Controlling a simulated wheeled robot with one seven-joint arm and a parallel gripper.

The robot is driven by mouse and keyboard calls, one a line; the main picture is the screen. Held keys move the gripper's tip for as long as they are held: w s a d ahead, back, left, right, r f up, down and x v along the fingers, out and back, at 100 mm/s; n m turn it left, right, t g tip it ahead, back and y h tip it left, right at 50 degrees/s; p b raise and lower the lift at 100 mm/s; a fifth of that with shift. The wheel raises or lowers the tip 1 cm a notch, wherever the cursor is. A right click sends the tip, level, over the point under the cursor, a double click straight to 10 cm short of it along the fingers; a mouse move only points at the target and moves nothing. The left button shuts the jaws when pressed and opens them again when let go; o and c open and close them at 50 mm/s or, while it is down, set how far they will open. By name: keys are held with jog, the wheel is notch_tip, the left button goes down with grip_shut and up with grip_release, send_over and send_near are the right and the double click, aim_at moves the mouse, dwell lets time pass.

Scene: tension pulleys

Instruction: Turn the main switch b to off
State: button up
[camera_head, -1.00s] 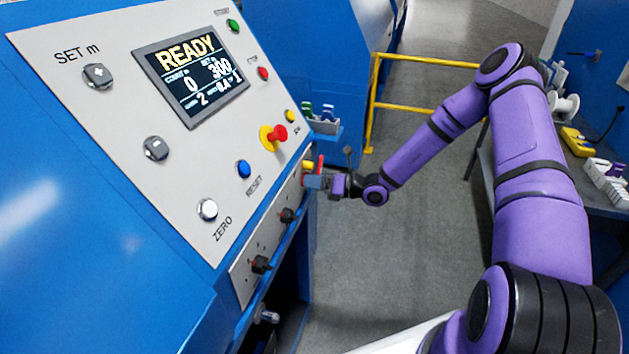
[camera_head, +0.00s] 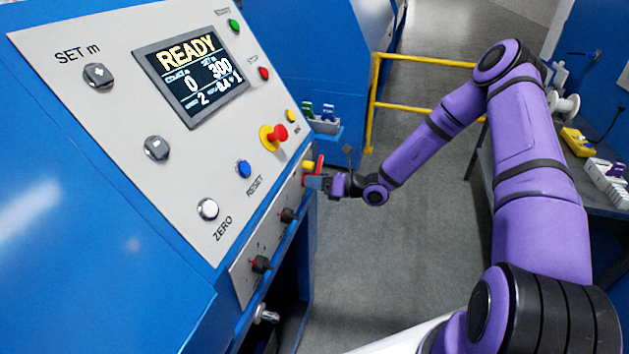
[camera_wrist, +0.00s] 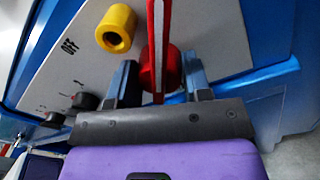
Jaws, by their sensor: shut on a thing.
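The main switch (camera_wrist: 160,60) has a red round base and a red lever with a pale stripe along its edge. In the wrist view it stands at the top centre, on the grey panel. Its red lever also shows in the head view (camera_head: 320,163), at the right edge of the console. My gripper (camera_wrist: 160,84) has one finger on each side of the red switch and is shut on it. In the head view my gripper (camera_head: 316,182) is small and partly hides the switch. I cannot tell the name of this switch from any label.
A yellow cylinder with a hole (camera_wrist: 115,28) sits left of the switch, near an "OFF" mark (camera_wrist: 70,46). Dark knobs (camera_wrist: 84,101) are further left. The console (camera_head: 120,120) shows READY. A yellow rail (camera_head: 420,60) stands behind; a workbench (camera_head: 590,190) is at right.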

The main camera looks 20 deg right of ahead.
jog(key=n, duration=0.6)
jog(key=shift+n+h, duration=0.3)
jog(key=shift+n, duration=0.1)
jog(key=n, duration=0.5)
jog(key=shift+s+a+n+h, duration=0.1)
jog(key=shift+s+n+h, duration=0.05)
jog(key=shift+n+h, duration=0.15)
jog(key=shift+n, duration=0.3)
jog(key=o, duration=1.3)
jog(key=v, duration=1.1)
jog(key=shift+f, duration=0.15)
jog(key=shift+c, duration=0.5)
